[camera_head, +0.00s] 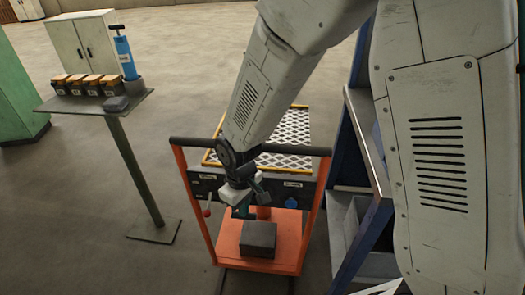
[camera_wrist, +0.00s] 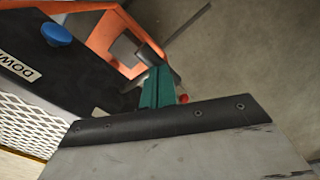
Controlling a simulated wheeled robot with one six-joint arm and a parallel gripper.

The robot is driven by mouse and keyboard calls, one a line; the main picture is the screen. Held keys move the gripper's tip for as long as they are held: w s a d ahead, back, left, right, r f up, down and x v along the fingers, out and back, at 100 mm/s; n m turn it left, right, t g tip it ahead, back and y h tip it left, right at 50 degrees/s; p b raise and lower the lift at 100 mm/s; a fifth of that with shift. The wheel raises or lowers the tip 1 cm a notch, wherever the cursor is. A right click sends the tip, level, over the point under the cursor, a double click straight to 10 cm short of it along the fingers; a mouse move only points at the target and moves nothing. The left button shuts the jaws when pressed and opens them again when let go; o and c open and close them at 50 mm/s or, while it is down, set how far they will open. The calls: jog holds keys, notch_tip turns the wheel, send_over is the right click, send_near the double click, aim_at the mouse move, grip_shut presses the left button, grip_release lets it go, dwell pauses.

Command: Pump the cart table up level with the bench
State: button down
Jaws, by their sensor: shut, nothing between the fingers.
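The orange cart (camera_head: 285,252) stands ahead, with a metal mesh table top (camera_head: 292,128) in a yellow rim and a dark push bar. Its dark front panel carries labels and a blue knob (camera_head: 292,207); in the wrist view the blue knob (camera_wrist: 56,35) is beside a "DOWN" label (camera_wrist: 20,68). A red-balled lever (camera_head: 207,212) is at the panel's left; the red ball (camera_wrist: 183,98) shows partly behind my fingers. A dark grey block (camera_head: 258,240) is over the cart's base. My gripper (camera_head: 242,210) is shut and empty in front of the panel, its teal fingers (camera_wrist: 160,88) together.
A blue frame with grey shelves (camera_head: 362,125) stands close on the cart's right, partly hidden by my arm. A pedestal table (camera_head: 70,105) at left holds several orange-topped boxes and a blue cylinder (camera_head: 125,58). White cabinets (camera_head: 85,40) stand behind. Floor between pedestal and cart is clear.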

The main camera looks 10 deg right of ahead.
notch_tip(320, 180, down, 6)
jog(key=shift+s+f, duration=0.15)
jog(key=shift+s, duration=0.25)
dwell(0.4)
jog(key=shift+a, duration=0.1)
jog(key=shift+w+r, duration=0.15)
jog(key=shift+r, duration=1.2)
jog(key=shift+w+r, duration=0.2)
jog(key=shift+r, duration=1.15)
jog(key=shift+w+r, duration=0.15)
jog(key=shift+r, duration=1.2)
notch_tip(320, 180, down, 8)
jog(key=s, duration=0.1)
jog(key=shift+w+d+r, duration=0.1)
jog(key=shift+w+r, duration=0.05)
jog(key=shift+r, duration=1.2)
jog(key=shift+w+d+r, duration=0.1)
jog(key=shift+w+r, duration=0.05)
jog(key=shift+r, duration=1.15)
jog(key=shift+w+r, duration=0.15)
jog(key=shift+r, duration=1.2)
